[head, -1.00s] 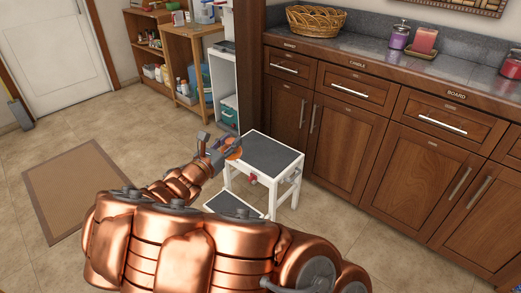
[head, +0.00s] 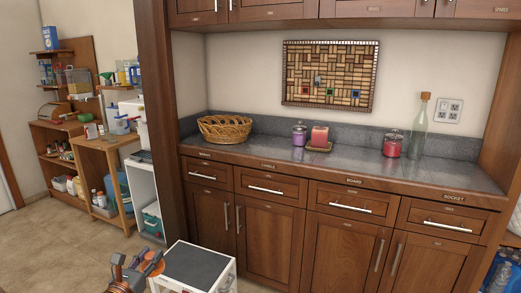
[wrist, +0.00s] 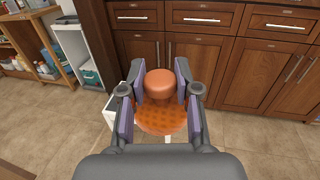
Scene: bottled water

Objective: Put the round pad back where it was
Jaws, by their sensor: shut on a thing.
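The round pad is an orange, translucent-looking disc with a solid orange knob on top. In the wrist view the pad (wrist: 172,126) hangs below my gripper (wrist: 160,84), whose two fingers are shut on the knob from both sides. In the head view my gripper (head: 135,270) is at the bottom edge, and part of the pad (head: 154,264) shows at its right side. The gripper and pad are beside the left edge of a white step stool with a grey top (head: 199,266). The pad's underside is hidden.
A dark stone counter (head: 350,167) over wooden cabinets spans the back. It carries a wicker basket (head: 225,128), a purple jar (head: 299,135), a red candle (head: 319,136), a red jar (head: 392,145) and a glass bottle (head: 418,127). Wooden shelves (head: 100,150) stand left.

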